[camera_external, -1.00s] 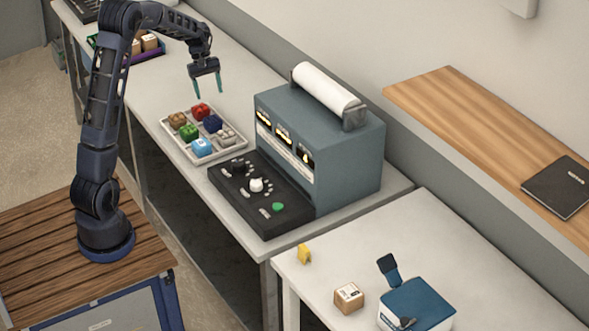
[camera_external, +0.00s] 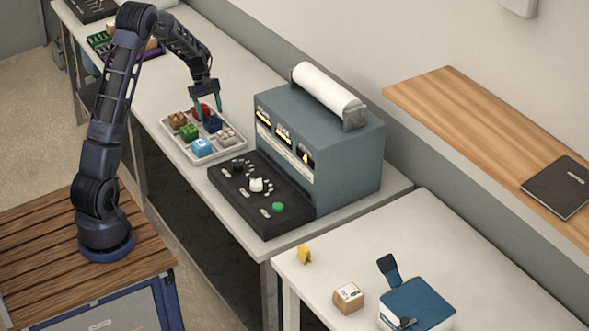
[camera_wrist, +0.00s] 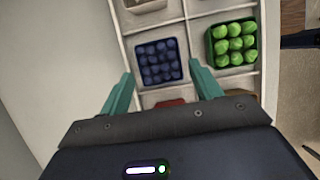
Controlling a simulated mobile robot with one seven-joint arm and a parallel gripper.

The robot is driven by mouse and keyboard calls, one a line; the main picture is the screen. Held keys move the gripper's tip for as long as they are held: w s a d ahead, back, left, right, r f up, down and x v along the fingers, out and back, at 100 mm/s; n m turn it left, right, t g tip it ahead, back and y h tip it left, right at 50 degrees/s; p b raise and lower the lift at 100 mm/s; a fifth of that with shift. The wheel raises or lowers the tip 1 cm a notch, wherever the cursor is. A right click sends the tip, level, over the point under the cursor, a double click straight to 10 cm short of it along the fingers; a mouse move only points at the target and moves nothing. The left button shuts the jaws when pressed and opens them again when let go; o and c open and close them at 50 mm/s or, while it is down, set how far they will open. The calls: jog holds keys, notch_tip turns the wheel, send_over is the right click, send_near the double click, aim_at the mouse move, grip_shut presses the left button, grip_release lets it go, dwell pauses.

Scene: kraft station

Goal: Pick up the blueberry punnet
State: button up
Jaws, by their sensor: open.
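The blueberry punnet (camera_wrist: 158,62) is a dark blue square box of round blue fruit in one compartment of a pale divided tray (camera_wrist: 202,8). My gripper (camera_wrist: 163,84) is open and empty, with teal fingers either side of the punnet's near end in the wrist view. In the external view my gripper (camera_external: 207,109) points down over the tray's far side, close to the red punnet (camera_external: 200,110). Whether the fingers touch anything cannot be told.
A green punnet (camera_wrist: 233,43) sits in the neighbouring compartment. Brown, light blue and pale punnets fill other compartments. A grey machine (camera_external: 335,150) with a paper roll and a black control panel (camera_external: 262,195) stand right of the tray. The bench left of the tray is clear.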

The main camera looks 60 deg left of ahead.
aim_at(212, 119)
jog(key=shift+x, duration=2.55)
jog(key=c, duration=0.8)
jog(key=shift+o, duration=0.2)
jog(key=shift+r, duration=0.1)
